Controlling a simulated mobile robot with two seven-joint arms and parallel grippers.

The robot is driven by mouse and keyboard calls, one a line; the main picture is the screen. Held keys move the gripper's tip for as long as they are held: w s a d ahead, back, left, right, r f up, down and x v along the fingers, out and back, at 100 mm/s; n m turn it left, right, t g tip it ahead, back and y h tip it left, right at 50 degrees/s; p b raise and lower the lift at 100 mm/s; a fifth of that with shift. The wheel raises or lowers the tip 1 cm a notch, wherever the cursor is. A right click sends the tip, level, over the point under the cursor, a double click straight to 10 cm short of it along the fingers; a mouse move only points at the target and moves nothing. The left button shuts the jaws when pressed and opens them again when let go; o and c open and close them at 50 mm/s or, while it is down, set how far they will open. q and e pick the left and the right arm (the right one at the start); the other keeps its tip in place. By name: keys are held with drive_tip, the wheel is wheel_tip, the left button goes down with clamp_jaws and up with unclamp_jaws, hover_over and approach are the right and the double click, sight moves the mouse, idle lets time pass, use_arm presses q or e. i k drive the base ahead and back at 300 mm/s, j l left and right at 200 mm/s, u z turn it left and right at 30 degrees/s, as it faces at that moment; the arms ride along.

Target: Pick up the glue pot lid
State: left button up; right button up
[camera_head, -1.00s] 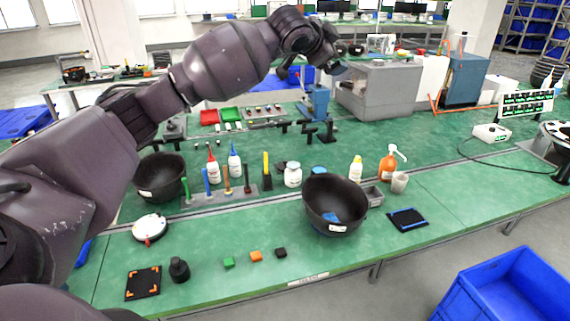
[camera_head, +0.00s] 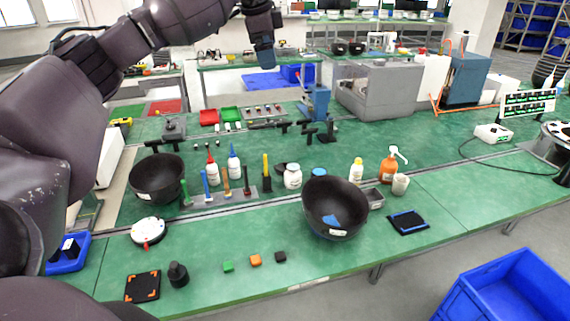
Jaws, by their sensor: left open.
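My left gripper (camera_head: 266,60) hangs raised above the far part of the bench, pointing down, open and apart from everything on the bench. A small white pot with a label (camera_head: 293,177) stands mid-bench, just left of the large dark bowl. A blue round piece (camera_head: 319,172) shows partly behind that bowl's rim, and a dark piece (camera_head: 280,169) lies just behind the pot's left side. I cannot tell for certain which of these is the glue pot lid. My right gripper is not in view.
A large dark bowl (camera_head: 335,217) holds something blue. Another dark bowl (camera_head: 158,180) stands left. Squeeze bottles (camera_head: 235,166), a tool rack (camera_head: 217,199) and an orange pump bottle (camera_head: 388,168) stand nearby. The front strip holds small blocks (camera_head: 255,260); the right front is mostly clear.

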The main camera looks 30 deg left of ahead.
sight(280, 167)
drive_tip(key=i+j, duration=0.7)
drive_tip(key=i, duration=0.1)
